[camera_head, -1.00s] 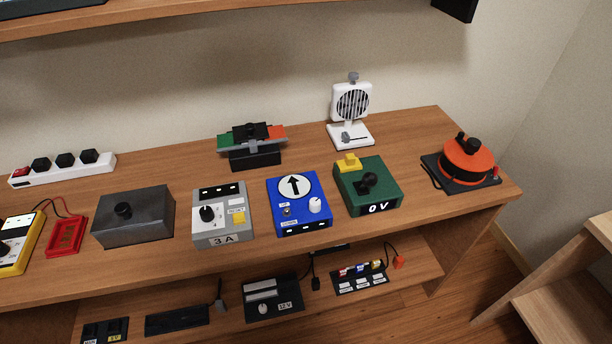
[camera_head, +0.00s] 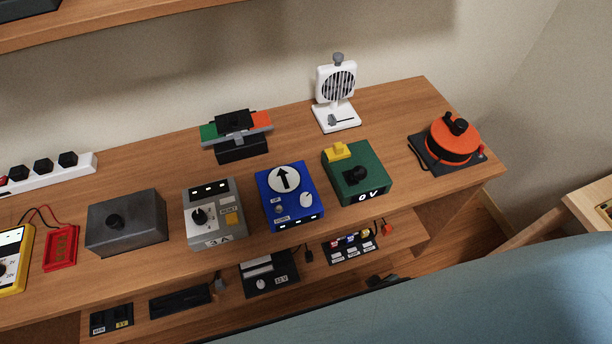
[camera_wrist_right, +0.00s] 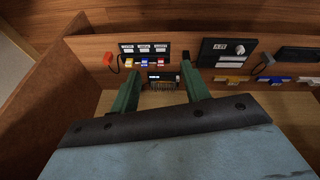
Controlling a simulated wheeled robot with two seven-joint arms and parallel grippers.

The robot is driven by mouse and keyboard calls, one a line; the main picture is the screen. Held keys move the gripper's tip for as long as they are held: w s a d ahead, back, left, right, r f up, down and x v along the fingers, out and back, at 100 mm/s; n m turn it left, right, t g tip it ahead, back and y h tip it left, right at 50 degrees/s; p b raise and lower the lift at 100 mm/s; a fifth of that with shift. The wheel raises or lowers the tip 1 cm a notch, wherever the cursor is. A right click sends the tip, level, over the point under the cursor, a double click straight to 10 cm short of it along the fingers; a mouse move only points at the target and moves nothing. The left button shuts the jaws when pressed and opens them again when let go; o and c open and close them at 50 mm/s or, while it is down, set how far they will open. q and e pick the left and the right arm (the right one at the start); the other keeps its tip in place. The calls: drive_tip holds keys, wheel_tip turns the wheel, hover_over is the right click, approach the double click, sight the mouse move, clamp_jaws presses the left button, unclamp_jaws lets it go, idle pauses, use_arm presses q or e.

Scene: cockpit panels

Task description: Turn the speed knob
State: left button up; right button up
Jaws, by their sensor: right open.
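No readable label marks one knob as the speed knob. A blue box (camera_head: 290,196) on the tabletop has a white dial with a black arrow and a small white knob (camera_head: 306,200). A green box (camera_head: 356,172) showing 0 V has a black knob (camera_head: 357,174). A grey box (camera_head: 213,220) reading 3 A has a black knob (camera_head: 199,216). A white fan (camera_head: 337,98) has a grey piece on its base. My right gripper (camera_wrist_right: 160,84) is open in the right wrist view, facing the lower shelf, apart from these boxes. My left gripper is out of view.
The wooden table (camera_head: 300,135) also holds a dark grey box (camera_head: 127,222), an orange reel (camera_head: 452,140) and a power strip (camera_head: 45,173). The lower shelf carries a 12 V unit (camera_head: 268,274) and other modules. A wooden stool-like piece stands at right.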

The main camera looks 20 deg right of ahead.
drive_tip(key=w+a+r+m+t+p, duration=0.1)
drive_tip(key=w+r+t+p, duration=0.35)
drive_tip(key=r, duration=1.05)
drive_tip(key=w+a+r+g+p, duration=0.15)
drive_tip(key=w+r, duration=0.55)
drive_tip(key=r, duration=0.9)
drive_tip(key=w+a+r+t+p, duration=0.1)
drive_tip(key=w+r+t, duration=0.5)
drive_tip(key=w+r, duration=0.3)
drive_tip(key=w+a+r+n+t+y, duration=0.5)
drive_tip(key=w+a+r+n+y, duration=0.15)
drive_tip(key=a+r, duration=0.2)
drive_tip(key=s+a+r+n+g+y+p, duration=0.2)
drive_tip(key=a+r+n+g+y, duration=0.1)
drive_tip(key=a+n+g+y, duration=0.6)
drive_tip(key=n+g+h, duration=0.5)
drive_tip(key=g+h, duration=0.6)
approach(306, 197)
drive_tip(key=x, duration=0.8)
drive_tip(key=shift+a+f, duration=0.1)
drive_tip(key=shift+f, duration=0.1)
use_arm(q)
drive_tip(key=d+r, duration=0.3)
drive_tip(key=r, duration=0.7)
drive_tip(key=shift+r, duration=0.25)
